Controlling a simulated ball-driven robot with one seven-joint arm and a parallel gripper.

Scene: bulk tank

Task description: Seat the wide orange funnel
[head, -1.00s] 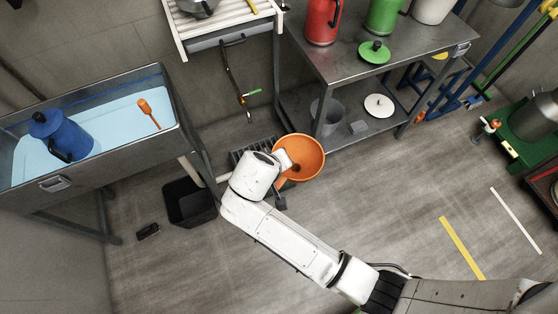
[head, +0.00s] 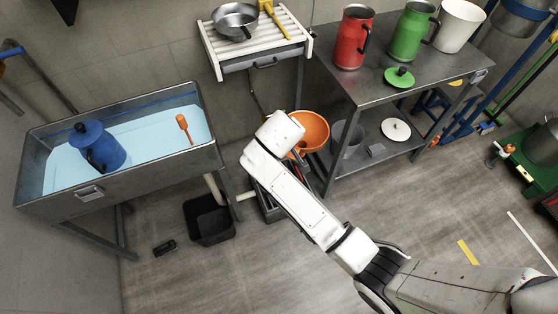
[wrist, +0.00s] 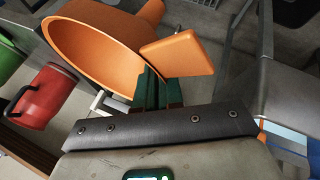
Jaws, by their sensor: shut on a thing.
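The wide orange funnel (head: 314,128) is off the floor in the head view, in front of the gap between the slatted rack and the steel bench. Its bowl also fills the upper left of the wrist view (wrist: 72,52), with its mouth tilted and a flat orange tab beside it. My gripper (wrist: 158,90) is shut on the funnel at the tab side, its dark green fingers partly covered. In the head view my arm hides the fingers.
A steel tank (head: 50,178) of pale blue liquid holds a blue jug (head: 100,148) at left. The slatted rack (head: 297,42) bears a pan. A steel bench (head: 345,82) carries red and green jugs. A black bin (head: 208,222) stands on the floor.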

